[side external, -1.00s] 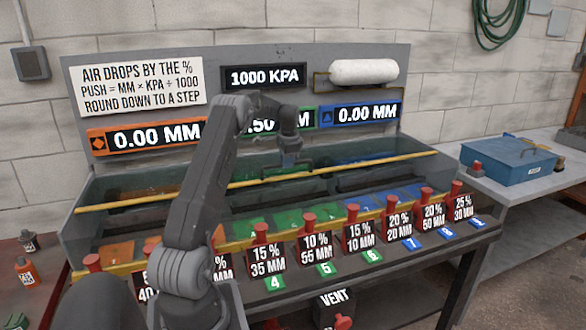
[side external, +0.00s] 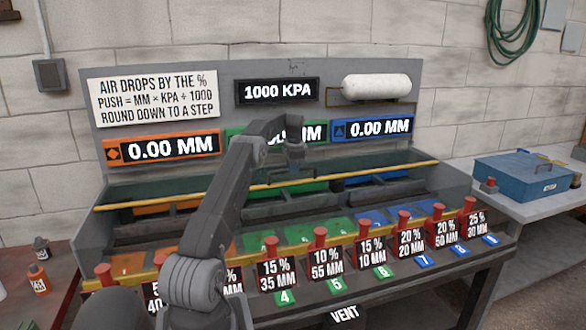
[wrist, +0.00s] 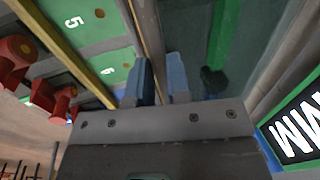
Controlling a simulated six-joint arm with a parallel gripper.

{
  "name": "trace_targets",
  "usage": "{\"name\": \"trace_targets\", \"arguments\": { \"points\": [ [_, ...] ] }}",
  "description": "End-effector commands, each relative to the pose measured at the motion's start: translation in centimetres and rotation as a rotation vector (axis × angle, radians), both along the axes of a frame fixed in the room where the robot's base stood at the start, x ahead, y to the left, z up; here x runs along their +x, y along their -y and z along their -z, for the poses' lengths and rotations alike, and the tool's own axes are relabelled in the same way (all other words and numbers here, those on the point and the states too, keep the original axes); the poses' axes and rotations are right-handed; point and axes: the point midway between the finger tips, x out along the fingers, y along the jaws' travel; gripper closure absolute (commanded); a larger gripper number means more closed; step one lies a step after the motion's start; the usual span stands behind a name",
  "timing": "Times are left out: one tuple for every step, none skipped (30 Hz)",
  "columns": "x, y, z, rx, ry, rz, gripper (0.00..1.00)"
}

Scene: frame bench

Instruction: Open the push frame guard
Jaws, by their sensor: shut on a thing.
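The push frame guard (side external: 370,172) is a see-through panel with a long yellow bar, lying across the frame above the orange, green and blue lanes. My gripper (side external: 296,163) is at the middle of the guard, over the green lane. In the wrist view my gripper (wrist: 161,80) has a thin rail, seemingly the guard's edge, between its blue-grey fingers. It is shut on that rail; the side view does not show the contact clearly. The numbered tiles in front of the bar look uncovered.
A row of red plungers (side external: 320,238) with percent and MM labels stands along the front yellow rail (side external: 345,236). The back board carries a 1000 KPA gauge (side external: 277,92), a white air tank (side external: 376,86) and MM displays, the green one partly hidden by my arm.

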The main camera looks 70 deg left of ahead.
Motion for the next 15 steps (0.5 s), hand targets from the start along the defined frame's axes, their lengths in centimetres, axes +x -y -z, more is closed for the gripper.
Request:
{"name": "trace_targets", "arguments": {
  "points": [
    [0.01,-0.03,-0.04,0.001,0.001,-0.001,1.0],
    [0.01,-0.03,-0.03,0.001,0.001,-0.001,1.0],
    [0.01,-0.03,-0.03,0.001,0.001,-0.001,1.0],
    [0.01,-0.03,-0.03,0.001,0.001,-0.001,1.0],
    [0.01,-0.03,-0.03,0.001,0.001,-0.001,1.0],
    [0.01,-0.02,-0.02,0.001,0.001,-0.001,0.82],
    [0.02,-0.02,-0.02,0.001,0.001,-0.001,0.8],
    [0.02,-0.02,-0.02,0.001,0.001,-0.001,0.77],
    [0.02,-0.01,-0.02,0.001,0.001,0.0,0.73],
    [0.02,-0.01,-0.02,0.001,0.001,0.0,0.7],
    [0.02,-0.01,-0.02,0.001,0.001,0.0,0.67],
    [0.02,0.0,-0.02,0.001,0.001,0.0,0.63],
    [0.01,0.0,-0.02,0.001,0.001,0.0,0.6],
    [0.02,0.0,-0.02,0.001,0.001,0.0,0.58],
    [0.02,0.01,-0.02,0.001,0.001,0.0,0.58]
  ]
}}
